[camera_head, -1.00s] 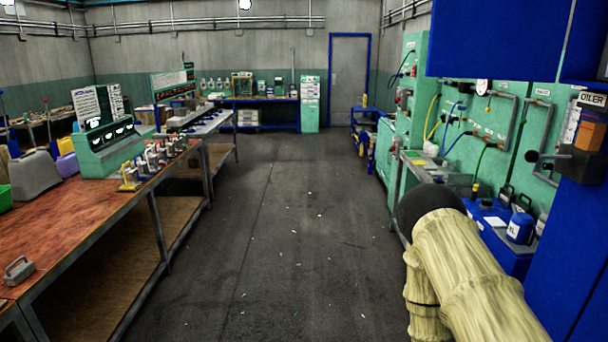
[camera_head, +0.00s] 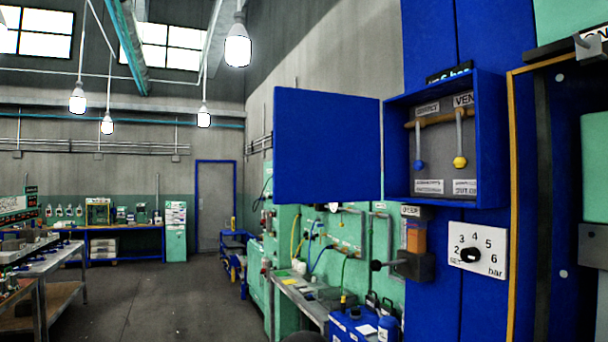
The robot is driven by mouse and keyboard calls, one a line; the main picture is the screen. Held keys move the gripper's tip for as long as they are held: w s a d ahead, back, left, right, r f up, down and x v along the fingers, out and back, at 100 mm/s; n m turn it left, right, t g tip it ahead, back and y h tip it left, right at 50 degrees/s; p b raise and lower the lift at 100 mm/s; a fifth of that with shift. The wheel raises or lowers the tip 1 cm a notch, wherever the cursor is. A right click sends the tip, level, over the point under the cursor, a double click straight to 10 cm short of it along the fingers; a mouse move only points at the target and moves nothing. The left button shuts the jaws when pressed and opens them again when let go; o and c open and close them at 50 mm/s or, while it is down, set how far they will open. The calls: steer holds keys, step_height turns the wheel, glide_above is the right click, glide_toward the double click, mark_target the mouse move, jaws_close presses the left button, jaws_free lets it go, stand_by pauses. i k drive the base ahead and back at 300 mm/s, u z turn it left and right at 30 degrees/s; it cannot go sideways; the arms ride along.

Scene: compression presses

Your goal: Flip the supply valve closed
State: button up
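An open blue valve box (camera_head: 497,140) hangs on the blue press column at the right. Inside it a yellowish horizontal pipe (camera_head: 440,120) carries two levers hanging down. The left lever ends in a blue knob (camera_head: 419,165), the right one in a yellow knob (camera_head: 459,162). The label above the right lever begins "VEN"; the label above the left one is too small to read surely, so I cannot tell for certain which is the supply valve. My gripper is not in view; only a dark bit of my arm shows at the bottom edge.
The box's blue door (camera_head: 327,146) stands open to the left. Below are an oiler (camera_head: 416,250) and a pressure dial (camera_head: 477,249) marked in bar. The floor (camera_head: 150,300) to the left is clear.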

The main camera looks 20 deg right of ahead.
mark_target(418, 165)
steer(key=u, duration=0.8)
steer(key=k, duration=1.1)
steer(key=u, duration=0.7)
steer(key=i, duration=1.95)
steer(key=z, duration=0.8)
steer(key=i, duration=1.75)
steer(key=z, duration=1.4)
steer(key=i, duration=1)
steer(key=z, duration=2.15)
steer(key=i, duration=1.3)
steer(key=z, duration=0.7)
steer(key=k, duration=0.5)
steer(key=u, duration=0.1)
